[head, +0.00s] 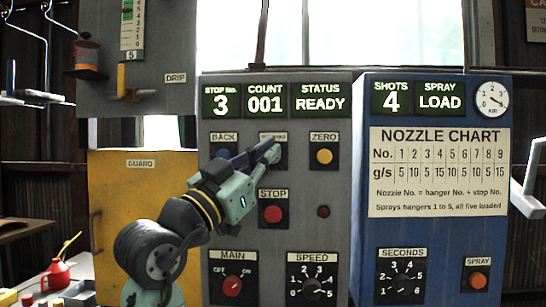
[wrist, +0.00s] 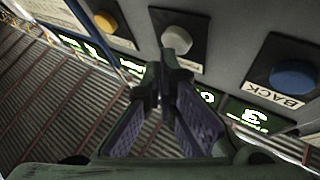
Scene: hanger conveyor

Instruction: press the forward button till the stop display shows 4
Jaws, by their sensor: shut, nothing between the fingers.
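The stop display (head: 221,101) shows 3 on the grey panel. The forward button, pale and round in the wrist view (wrist: 176,38), sits between the blue back button (wrist: 295,74) and the yellow zero button (wrist: 105,21). In the head view my gripper hides the forward button and part of its label (head: 274,137). My gripper (head: 272,150) is shut and empty, with its tips at the forward button. In the wrist view the closed fingertips (wrist: 172,62) overlap the lower edge of this button. I cannot tell whether they touch it.
The red stop button (head: 273,214) is below my gripper, with the main switch (head: 232,286) and speed dial (head: 311,287) lower down. The count display (head: 265,101) reads 001 and the status display (head: 319,99) reads READY. A blue spray panel (head: 436,240) stands at right, a yellow guard (head: 130,190) at left.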

